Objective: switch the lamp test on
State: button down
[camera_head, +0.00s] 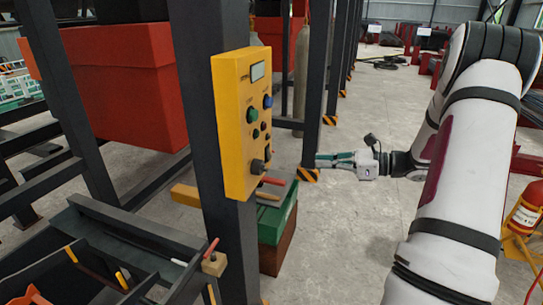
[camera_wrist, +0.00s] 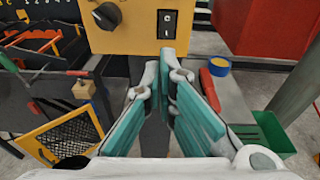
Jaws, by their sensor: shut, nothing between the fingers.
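The yellow control box (camera_head: 231,140) is fixed to a dark post. Its face carries a small display (camera_head: 257,72), a green button (camera_head: 252,115), a blue button (camera_head: 268,101) and a black rotary knob (camera_head: 258,166). In the wrist view the lower panel shows the knob (camera_wrist: 107,15) and a black rocker switch (camera_wrist: 167,24) with white marks. No label naming the lamp test is readable. My gripper (camera_head: 318,160) is shut and empty, to the right of the box and apart from it. In the wrist view its teal-padded fingers (camera_wrist: 160,72) point toward the panel, just below the rocker.
A green bin (camera_head: 278,222) stands below the box, behind the post. Dark racks with rods (camera_head: 110,240) fill the lower left, and a large red box (camera_head: 125,85) stands behind. A fire extinguisher (camera_head: 525,208) is at far right. The floor between is clear.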

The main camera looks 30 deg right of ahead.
aim_at(269, 154)
jog(key=shift+w+d+f+m+t, duration=0.1)
jog(key=shift+d+f+m+t, duration=0.15)
jog(key=shift+d, duration=0.35)
jog(key=p+x, duration=0.2)
jog(key=x, duration=1.2)
jog(key=shift+w, duration=0.15)
